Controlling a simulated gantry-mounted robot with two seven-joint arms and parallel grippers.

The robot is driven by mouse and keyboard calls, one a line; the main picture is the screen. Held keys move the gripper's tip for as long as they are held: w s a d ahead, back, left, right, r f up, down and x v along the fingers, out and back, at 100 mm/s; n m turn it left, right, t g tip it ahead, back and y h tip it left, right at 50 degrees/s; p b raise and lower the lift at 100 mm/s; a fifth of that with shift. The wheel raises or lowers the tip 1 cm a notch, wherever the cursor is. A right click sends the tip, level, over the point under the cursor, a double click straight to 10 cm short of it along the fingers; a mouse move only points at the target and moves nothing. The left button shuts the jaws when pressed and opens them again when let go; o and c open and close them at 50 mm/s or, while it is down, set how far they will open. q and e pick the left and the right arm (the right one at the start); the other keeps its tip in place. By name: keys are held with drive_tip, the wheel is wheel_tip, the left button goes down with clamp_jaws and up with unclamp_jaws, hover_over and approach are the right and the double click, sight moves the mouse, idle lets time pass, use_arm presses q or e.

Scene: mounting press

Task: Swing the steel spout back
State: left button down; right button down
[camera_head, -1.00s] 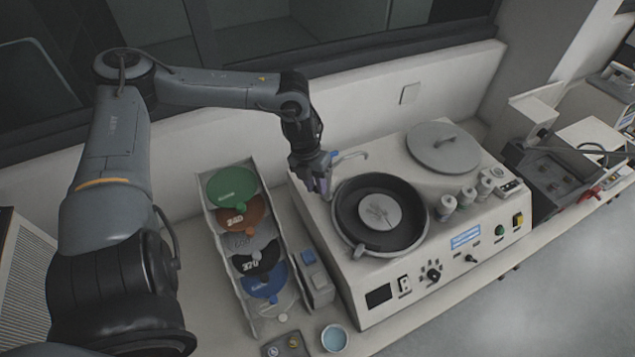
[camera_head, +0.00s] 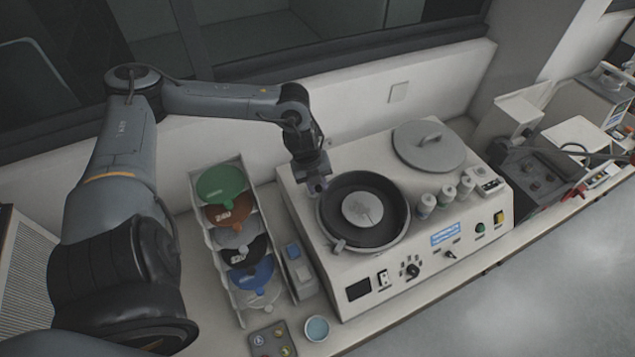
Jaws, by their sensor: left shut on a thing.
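My left gripper (camera_head: 316,187) is at the back left rim of the dark round bowl (camera_head: 387,228) on the white press machine (camera_head: 440,260). It points down with its jaws shut on the steel spout. The spout is almost wholly hidden behind the gripper and wrist, so its exact angle cannot be told. The bowl has a pale disc (camera_head: 362,209) in its middle. My right gripper is not in view.
A round grey lid (camera_head: 428,152) with a handle lies at the machine's back right. Several small bottles (camera_head: 447,195) stand in front of it. A small blue-filled cup (camera_head: 317,328) is at the front.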

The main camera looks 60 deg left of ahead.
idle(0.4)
use_arm(q)
drive_tip(key=c, duration=0.9)
unclamp_jaws()
drive_tip(key=shift+w, duration=0.1)
drive_tip(key=shift+c, duration=0.2)
drive_tip(key=shift+r, duration=0.1)
wheel_tip(320, 180, up, 10)
drive_tip(key=s+b, duration=0.1)
drive_tip(key=s, duration=0.1)
drive_tip(key=shift+a+r, duration=0.2)
